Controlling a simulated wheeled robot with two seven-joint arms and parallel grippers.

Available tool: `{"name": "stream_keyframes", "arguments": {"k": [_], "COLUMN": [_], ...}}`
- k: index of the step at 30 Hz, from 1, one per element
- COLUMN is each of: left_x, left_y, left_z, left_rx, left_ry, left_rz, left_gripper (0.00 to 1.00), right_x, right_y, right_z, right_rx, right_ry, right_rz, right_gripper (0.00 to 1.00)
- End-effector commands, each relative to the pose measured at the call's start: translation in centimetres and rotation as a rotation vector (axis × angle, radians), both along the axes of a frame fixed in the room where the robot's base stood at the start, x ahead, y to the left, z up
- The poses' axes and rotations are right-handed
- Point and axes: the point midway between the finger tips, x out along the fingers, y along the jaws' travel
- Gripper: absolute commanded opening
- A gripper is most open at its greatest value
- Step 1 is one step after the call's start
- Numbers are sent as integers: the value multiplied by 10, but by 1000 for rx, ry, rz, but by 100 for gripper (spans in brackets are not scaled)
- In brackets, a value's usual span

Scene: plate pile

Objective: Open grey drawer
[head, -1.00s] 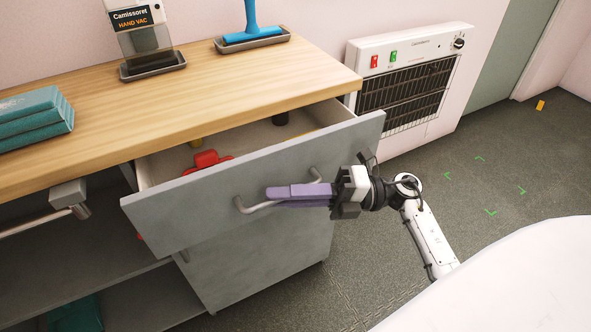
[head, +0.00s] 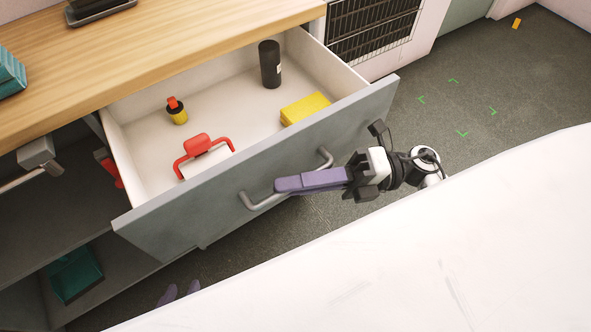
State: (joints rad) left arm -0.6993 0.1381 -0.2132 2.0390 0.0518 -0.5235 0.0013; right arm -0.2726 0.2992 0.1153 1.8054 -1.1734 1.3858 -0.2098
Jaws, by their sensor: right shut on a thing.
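The grey drawer (head: 180,228) is pulled well out from under the wooden counter, with its inside in full view. Its metal bar handle (head: 262,201) is on the front face. My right gripper (head: 283,185) comes in from the right, and its purple fingers are shut on the handle, covering the middle of it. My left gripper (head: 180,292) shows only as two purple fingertips at the bottom left, with a gap between them. The rest of it is hidden behind the white surface in front. It is away from the drawer.
In the drawer lie a black cylinder (head: 270,64), a yellow block (head: 305,109), a small yellow and red item (head: 176,110) and a red-handled item (head: 203,152). The wooden counter (head: 180,45) is above. A wall heater (head: 372,28) stands behind.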

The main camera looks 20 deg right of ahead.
Motion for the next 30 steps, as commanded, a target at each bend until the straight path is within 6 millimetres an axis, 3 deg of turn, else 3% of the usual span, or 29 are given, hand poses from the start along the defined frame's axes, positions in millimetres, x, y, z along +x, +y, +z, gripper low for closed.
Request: {"name": "stream_keyframes", "arguments": {"k": [13,14,17,26,30], "left_x": [0,0,0,-1,0], "left_y": [0,0,0,0,0], "left_z": [-1,-1,-1,-1,-3], "left_rx": [0,0,0,0,0], "left_ry": [2,2,3,3,3], "left_rz": [0,0,-1,-1,-1], "left_gripper": [31,31,31,31,31], "right_x": [-2,-2,-2,-2,-6], "right_y": [0,0,0,-1,-15], "right_z": [-1,-1,0,-1,-3], "right_rx": [-2,-2,-2,-2,-4], "right_ry": [0,0,0,0,3], "right_rz": [3,3,3,3,2], "right_gripper": [0,16,29,29,29]}}
